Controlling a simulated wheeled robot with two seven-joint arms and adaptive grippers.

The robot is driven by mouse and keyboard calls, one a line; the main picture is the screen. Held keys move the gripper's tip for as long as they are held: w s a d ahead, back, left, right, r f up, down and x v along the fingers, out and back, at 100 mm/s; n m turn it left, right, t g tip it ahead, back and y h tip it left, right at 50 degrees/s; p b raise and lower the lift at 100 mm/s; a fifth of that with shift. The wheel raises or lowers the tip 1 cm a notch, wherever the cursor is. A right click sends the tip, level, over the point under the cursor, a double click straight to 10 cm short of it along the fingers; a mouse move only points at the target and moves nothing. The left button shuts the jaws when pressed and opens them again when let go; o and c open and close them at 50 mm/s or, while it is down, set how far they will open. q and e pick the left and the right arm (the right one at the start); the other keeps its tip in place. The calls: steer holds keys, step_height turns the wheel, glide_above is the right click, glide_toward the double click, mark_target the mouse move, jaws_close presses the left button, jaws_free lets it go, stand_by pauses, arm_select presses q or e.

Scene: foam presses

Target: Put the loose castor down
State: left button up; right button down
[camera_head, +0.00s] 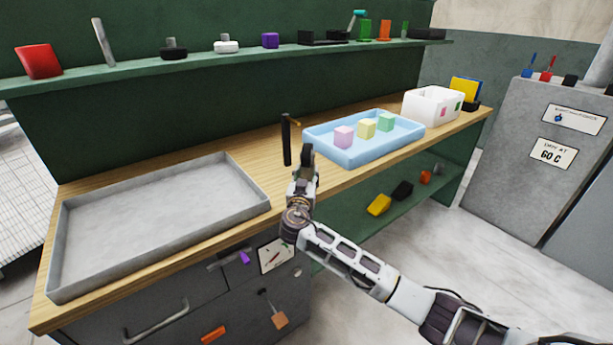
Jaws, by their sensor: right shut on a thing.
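My right gripper (306,156) is over the wooden bench, between the grey tray and the blue tray. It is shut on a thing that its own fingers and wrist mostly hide. I take this to be the loose castor, but its shape does not show clearly. A slim dark upright piece (286,140) shows just left of the fingers; I cannot tell whether it touches them. My left gripper is not in view.
The grey tray (66,240) on the bench (150,168) is empty. The blue tray (350,160) holds pink, yellow and green blocks. A white bin (420,106) stands at the far right end. A green shelf (120,68) with several small items runs above the back.

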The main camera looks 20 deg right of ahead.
steer(key=c, duration=1.2)
jaws_free()
steer(key=o, duration=0.3)
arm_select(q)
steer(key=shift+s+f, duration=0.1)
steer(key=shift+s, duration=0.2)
arm_select(e)
steer(key=shift+o, duration=0.2)
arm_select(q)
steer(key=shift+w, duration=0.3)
arm_select(e)
steer(key=shift+r, duration=0.1)
